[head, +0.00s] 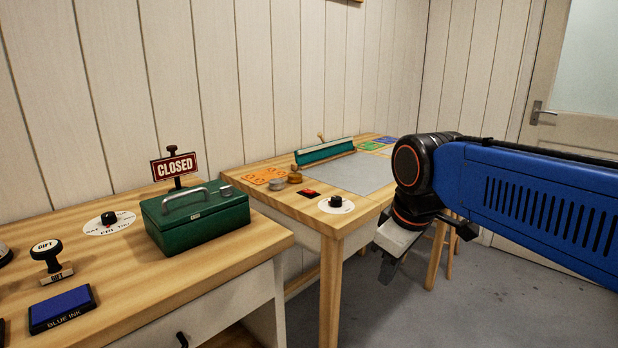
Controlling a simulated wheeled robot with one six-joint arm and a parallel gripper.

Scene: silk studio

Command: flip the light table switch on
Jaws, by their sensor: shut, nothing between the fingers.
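A small red switch (308,193) in a dark frame sits on the top of the far wooden table, near its front edge. I cannot tell its position. Behind it, a flat grey panel (347,176), apparently the light table, is set on the same table and looks unlit. My gripper (387,273) points down to the right of the table's front corner, apart from the switch. It is shut and empty. My blue arm comes in from the right.
A black knob on a white dial (336,204) is just right of the switch. A small round tin (277,184) and a wooden-knobbed item (295,175) stand behind it. A green cash box (195,218) stands on the nearer table. Floor on the right is free.

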